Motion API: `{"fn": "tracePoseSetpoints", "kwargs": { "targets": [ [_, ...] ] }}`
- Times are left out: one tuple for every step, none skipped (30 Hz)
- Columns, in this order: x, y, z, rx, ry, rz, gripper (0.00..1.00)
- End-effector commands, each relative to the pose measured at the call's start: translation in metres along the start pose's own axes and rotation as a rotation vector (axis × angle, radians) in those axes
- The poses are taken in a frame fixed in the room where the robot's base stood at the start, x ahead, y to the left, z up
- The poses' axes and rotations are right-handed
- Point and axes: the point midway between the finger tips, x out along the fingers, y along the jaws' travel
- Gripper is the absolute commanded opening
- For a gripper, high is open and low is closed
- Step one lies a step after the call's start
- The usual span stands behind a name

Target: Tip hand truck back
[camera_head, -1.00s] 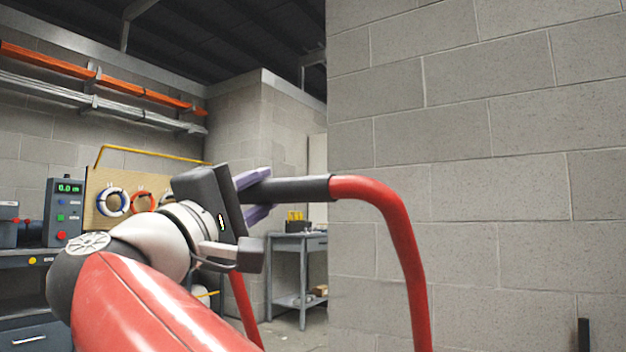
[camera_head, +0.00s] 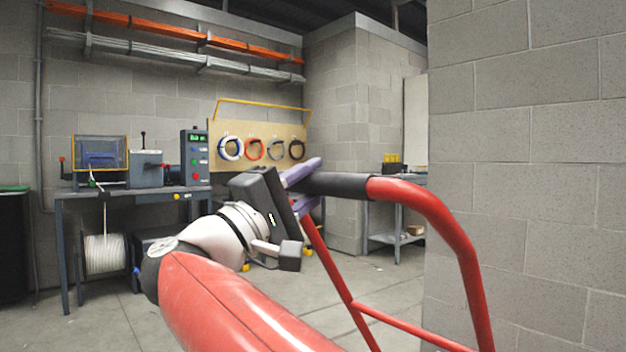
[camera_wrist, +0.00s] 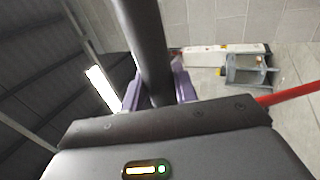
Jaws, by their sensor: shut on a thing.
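The hand truck (camera_head: 453,235) is a red tubular frame with a black grip along its top bar (camera_head: 343,186). Its red rails slant down out of the picture, with a red crossbar (camera_head: 410,328) low between them. The lower part and wheels are out of view. My gripper (camera_head: 309,184) has its purple fingers on either side of the black grip and is shut on it. In the wrist view the black grip (camera_wrist: 143,40) runs between the fingers, and a red tube (camera_wrist: 293,95) shows at the right.
A block wall (camera_head: 545,150) stands close on the right. A workbench (camera_head: 160,190) with machines and a wire spool (camera_head: 104,254) is at the left. A pegboard with coils (camera_head: 262,130) and a grey table (camera_head: 395,238) are behind. Floor (camera_head: 110,320) is open at the left.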

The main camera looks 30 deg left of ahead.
Motion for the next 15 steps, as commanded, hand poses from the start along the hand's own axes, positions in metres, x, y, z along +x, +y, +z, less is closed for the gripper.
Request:
{"fn": "tracePoseSetpoints", "kwargs": {
  "targets": [
    [-0.0027,-0.0152,-0.0031,-0.018,-0.006,-0.02,0.0],
    [-0.0027,-0.0155,-0.0032,-0.018,-0.006,-0.02,0.0],
    [-0.0027,-0.016,-0.0034,-0.019,-0.007,-0.02,0.0],
    [-0.0028,-0.0163,-0.0035,-0.019,-0.007,-0.02,0.0],
    [-0.0028,-0.0165,-0.0036,-0.019,-0.007,-0.02,0.0],
    [-0.0027,-0.0166,-0.0036,-0.019,-0.007,-0.02,0.0],
    [-0.0028,-0.0166,-0.0034,-0.019,-0.008,-0.02,0.33],
    [-0.0028,-0.0167,-0.0034,-0.02,-0.007,-0.02,0.37],
    [-0.0028,-0.0165,-0.0036,-0.02,-0.007,-0.02,0.42],
    [-0.0029,-0.0163,-0.0036,-0.019,-0.006,-0.02,0.46],
    [-0.0029,-0.016,-0.0037,-0.019,-0.005,-0.02,0.5],
    [-0.0029,-0.0155,-0.0037,-0.019,-0.004,-0.019,0.5],
    [-0.0028,-0.015,-0.0037,-0.018,-0.004,-0.019,0.5],
    [-0.0028,-0.0146,-0.0037,-0.018,-0.004,-0.019,0.5],
    [-0.0027,-0.014,-0.0035,-0.017,-0.003,-0.018,0.5]
  ]
}}
